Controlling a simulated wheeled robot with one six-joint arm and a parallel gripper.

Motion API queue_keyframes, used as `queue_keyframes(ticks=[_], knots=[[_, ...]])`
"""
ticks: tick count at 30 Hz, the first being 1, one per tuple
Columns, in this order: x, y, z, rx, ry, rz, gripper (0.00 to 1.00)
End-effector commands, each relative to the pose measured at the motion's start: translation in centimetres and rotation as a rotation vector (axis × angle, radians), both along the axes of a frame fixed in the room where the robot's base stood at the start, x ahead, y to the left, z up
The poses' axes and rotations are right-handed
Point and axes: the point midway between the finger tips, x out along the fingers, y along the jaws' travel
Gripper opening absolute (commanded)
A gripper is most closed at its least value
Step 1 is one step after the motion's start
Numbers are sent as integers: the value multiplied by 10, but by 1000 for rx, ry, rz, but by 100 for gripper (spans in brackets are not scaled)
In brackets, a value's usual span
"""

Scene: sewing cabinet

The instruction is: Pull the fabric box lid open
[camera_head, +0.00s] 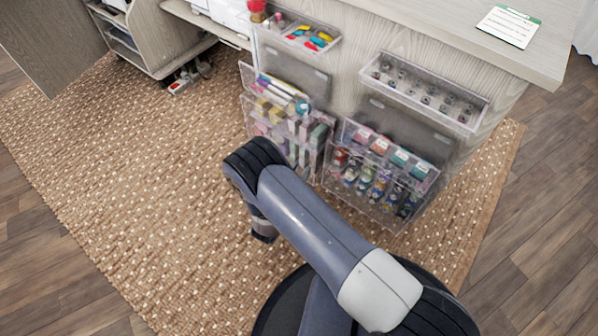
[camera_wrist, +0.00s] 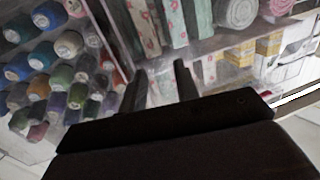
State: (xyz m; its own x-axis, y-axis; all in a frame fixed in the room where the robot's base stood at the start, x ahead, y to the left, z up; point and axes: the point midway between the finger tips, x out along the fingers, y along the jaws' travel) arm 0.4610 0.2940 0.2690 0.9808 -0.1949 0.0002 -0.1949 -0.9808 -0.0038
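The fabric box (camera_head: 290,128) is a clear box on the side of the cabinet, left of the thread box, holding folded fabrics. Its clear lid (camera_head: 276,92) appears tilted outward at the top in the head view, but its exact edges are hard to make out. In the wrist view, the patterned fabrics (camera_wrist: 172,22) stand behind clear plastic. My gripper (camera_wrist: 162,76) shows two dark fingers with a gap between them, close to the box's clear edge. I cannot tell whether they touch it. In the head view my arm hides the fingers.
A clear box of thread spools (camera_head: 375,180) hangs to the right; its spools also fill the left of the wrist view (camera_wrist: 62,75). Clear trays (camera_head: 425,92) sit above. A woven rug (camera_head: 130,180) covers open floor at the left.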

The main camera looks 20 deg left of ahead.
Motion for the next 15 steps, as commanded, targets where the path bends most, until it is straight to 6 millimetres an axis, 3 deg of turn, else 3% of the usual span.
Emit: queue_keyframes(ticks=[2,13,15], knots=[[0,0,0,0,0,0,30],[0,0,0,0,0,0,0],[0,0,0,0,0,0,0]])
